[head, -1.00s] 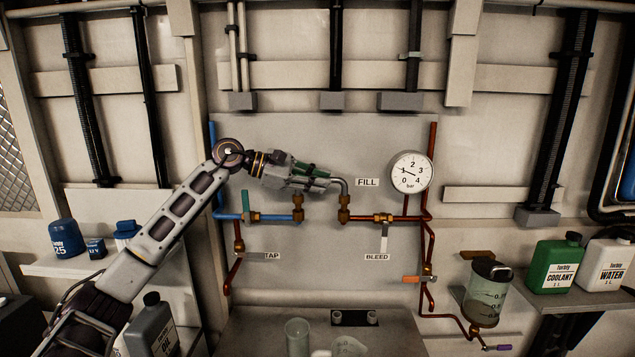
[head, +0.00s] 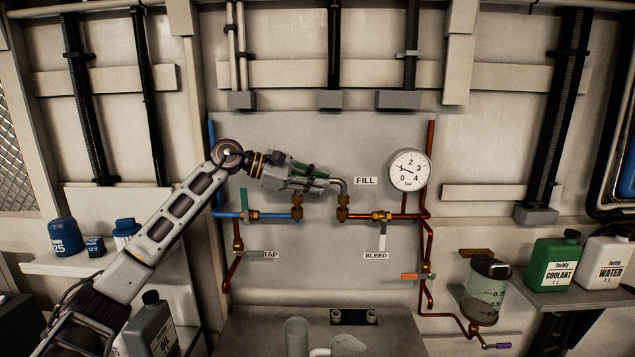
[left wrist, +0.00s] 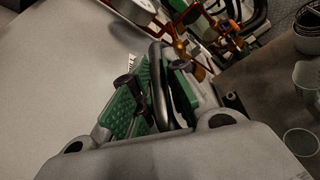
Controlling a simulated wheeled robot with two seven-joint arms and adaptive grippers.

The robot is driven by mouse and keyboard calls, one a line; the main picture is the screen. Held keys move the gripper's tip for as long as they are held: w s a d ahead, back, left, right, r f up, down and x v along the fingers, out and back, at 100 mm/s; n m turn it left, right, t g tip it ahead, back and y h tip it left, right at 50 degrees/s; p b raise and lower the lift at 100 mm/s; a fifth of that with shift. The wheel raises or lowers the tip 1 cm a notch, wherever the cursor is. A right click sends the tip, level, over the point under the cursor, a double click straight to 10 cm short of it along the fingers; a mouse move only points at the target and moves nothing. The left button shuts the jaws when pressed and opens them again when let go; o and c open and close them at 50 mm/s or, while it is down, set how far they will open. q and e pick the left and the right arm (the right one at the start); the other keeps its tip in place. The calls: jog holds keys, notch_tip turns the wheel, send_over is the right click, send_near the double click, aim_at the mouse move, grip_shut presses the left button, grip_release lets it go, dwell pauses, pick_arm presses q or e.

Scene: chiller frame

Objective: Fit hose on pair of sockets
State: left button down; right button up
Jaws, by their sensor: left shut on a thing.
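The bent grey hose (head: 341,185) is in my left gripper (head: 318,176), which is shut on it in front of the grey panel. In the left wrist view the hose (left wrist: 158,85) passes as a dark loop between the green finger pads of the left gripper (left wrist: 153,98). The pair of brass sockets stands upright below: the left socket (head: 297,206) on the blue pipe and the right socket (head: 343,208) on the copper pipe. The hose's right end points down at the right socket's top. The gripper partly hides the left end. I cannot tell whether either end is seated. My right gripper is not in view.
A round gauge (head: 410,170) is right of the hose, near the FILL label (head: 366,181). The tap's teal lever (head: 244,200) and the white bleed lever (head: 383,238) flank the sockets. A clear beaker (head: 296,338) stands below. Bottles sit on both side shelves.

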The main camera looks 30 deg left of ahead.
aim_at(297, 197)
pick_arm(q)
jog(key=shift+d+f, duration=0.2)
jog(key=shift+f, duration=0.3)
jog(key=c, duration=1.3)
grip_release()
jog(key=shift+c, duration=0.2)
jog(key=shift+s+a, duration=0.1)
jog(key=shift+s+a+r, duration=0.2)
jog(key=shift+a+r, duration=0.05)
jog(key=shift+a, duration=0.2)
jog(key=v, duration=0.4)
jog(key=shift+a, duration=0.2)
jog(key=shift+s+a+r, duration=0.7)
jog(key=shift+s+a, duration=0.1)
jog(key=shift+s, duration=0.2)
